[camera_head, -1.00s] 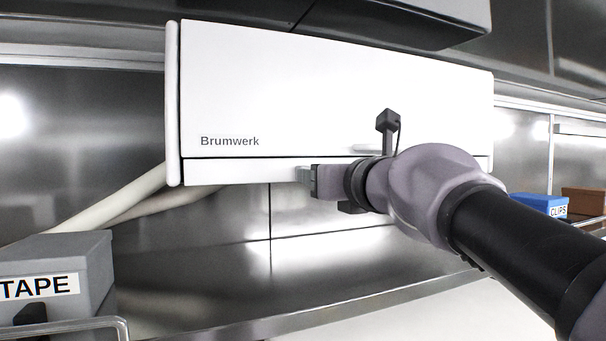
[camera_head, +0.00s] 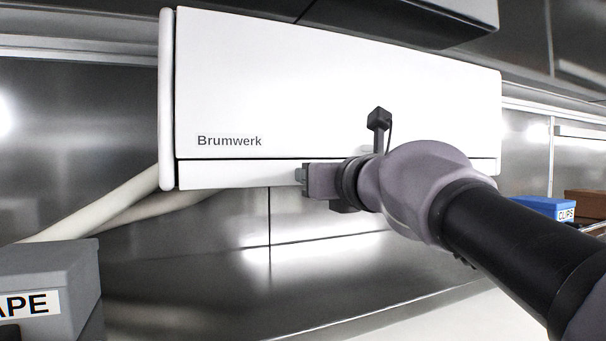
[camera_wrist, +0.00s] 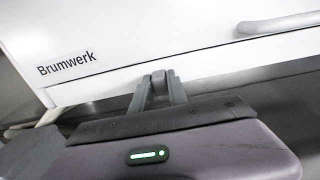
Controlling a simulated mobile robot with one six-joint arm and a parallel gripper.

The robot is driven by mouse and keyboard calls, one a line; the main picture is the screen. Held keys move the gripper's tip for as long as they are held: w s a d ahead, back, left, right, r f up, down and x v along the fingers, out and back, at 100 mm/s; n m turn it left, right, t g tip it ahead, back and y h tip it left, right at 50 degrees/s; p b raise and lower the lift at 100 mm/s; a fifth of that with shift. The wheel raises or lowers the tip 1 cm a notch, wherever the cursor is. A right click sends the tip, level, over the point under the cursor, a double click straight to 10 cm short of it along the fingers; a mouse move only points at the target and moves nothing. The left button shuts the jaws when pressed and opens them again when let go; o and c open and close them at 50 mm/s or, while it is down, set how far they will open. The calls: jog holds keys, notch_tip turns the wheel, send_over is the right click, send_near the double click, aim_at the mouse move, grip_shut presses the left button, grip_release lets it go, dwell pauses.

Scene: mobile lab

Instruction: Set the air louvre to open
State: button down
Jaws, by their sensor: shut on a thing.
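The white wall unit marked Brumwerk (camera_head: 330,90) hangs on the metal wall. Its louvre (camera_head: 235,174) is the narrow white strip along the bottom, below a thin dark seam. The strip lies nearly in line with the front, with no wide gap showing. My gripper (camera_head: 302,175) is at the lower edge of this strip, near the middle of the unit, and is shut on the louvre. In the wrist view, the fingers (camera_wrist: 159,84) are close together at the strip's lower edge. The exact contact is hidden by the fingers.
A pale bar handle (camera_wrist: 280,24) sticks out from the unit in the wrist view. A pale pipe (camera_head: 100,205) runs down at the unit's left. A grey tape box (camera_head: 50,270) stands at lower left, a blue clips box (camera_head: 545,205) at right. The space below the unit is clear.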

jog(key=shift+s+d+r+g+h+p, duration=0.1)
jog(key=shift+r+g+h+p, duration=0.5)
jog(key=shift+g+p, duration=0.95)
jog(key=shift+s+r+g+h+p, duration=0.1)
jog(key=shift+r+g+h+p, duration=0.45)
jog(key=shift+g+p, duration=1.05)
jog(key=shift+d+r+g+h+p, duration=0.1)
jog(key=shift+r+g+h+p, duration=0.7)
jog(key=shift+p, duration=1.35)
jog(key=shift+f+g, duration=0.15)
jog(key=shift+g, duration=0.1)
jog(key=c, duration=1.3)
grip_release()
jog(key=shift+w+a, duration=0.1)
